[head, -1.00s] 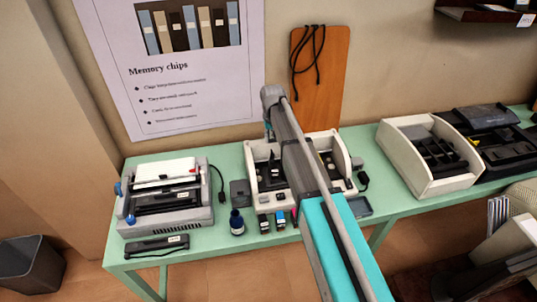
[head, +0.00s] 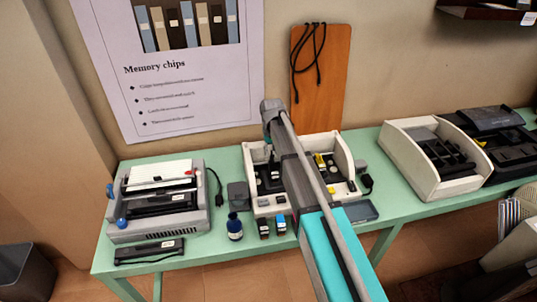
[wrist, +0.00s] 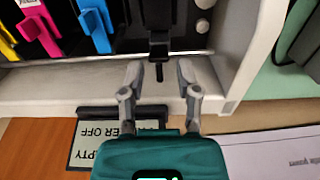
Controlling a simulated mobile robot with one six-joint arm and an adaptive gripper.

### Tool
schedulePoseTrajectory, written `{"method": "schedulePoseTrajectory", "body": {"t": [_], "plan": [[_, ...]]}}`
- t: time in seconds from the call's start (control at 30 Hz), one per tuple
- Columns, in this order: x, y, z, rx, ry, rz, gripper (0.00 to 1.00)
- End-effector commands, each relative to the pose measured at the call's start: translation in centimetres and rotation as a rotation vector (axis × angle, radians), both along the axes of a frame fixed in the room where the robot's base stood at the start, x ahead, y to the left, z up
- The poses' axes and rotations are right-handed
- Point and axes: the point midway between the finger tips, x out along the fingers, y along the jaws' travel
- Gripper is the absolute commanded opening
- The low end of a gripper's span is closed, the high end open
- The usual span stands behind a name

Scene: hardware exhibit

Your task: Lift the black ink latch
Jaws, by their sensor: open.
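In the wrist view the black ink latch (wrist: 158,38) is a narrow upright lever with a thin tip pointing toward my gripper. My gripper (wrist: 160,76) is open, with one fingertip on each side of that tip and visible gaps on both sides. I cannot tell whether their depth matches. The cyan latch (wrist: 96,22), magenta latch (wrist: 38,25) and yellow latch (wrist: 5,42) stand to the left. In the head view the latches sit in the open white printer (head: 262,207), partly hidden by my arm.
The printer's pale side wall (wrist: 250,60) rises right of my gripper. A small sign (wrist: 92,145) lies beside the gripper body. In the head view a grey machine (head: 160,225) stands left, an ink bottle (head: 234,228) in front, and a white open tray (head: 405,172) right.

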Motion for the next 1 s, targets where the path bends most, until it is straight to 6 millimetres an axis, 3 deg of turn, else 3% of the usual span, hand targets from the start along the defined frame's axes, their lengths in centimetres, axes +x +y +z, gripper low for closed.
{"method": "schedulePoseTrajectory", "body": {"t": [0.4,0.63,1.0], "plan": [[-0.02,0.07,-0.19,0.0,0.0,0.001,0.41],[-0.03,0.11,-0.19,0.0,0.0,0.001,0.0],[0.41,0.32,-0.26,-0.009,0.037,0.002,0.0]]}}
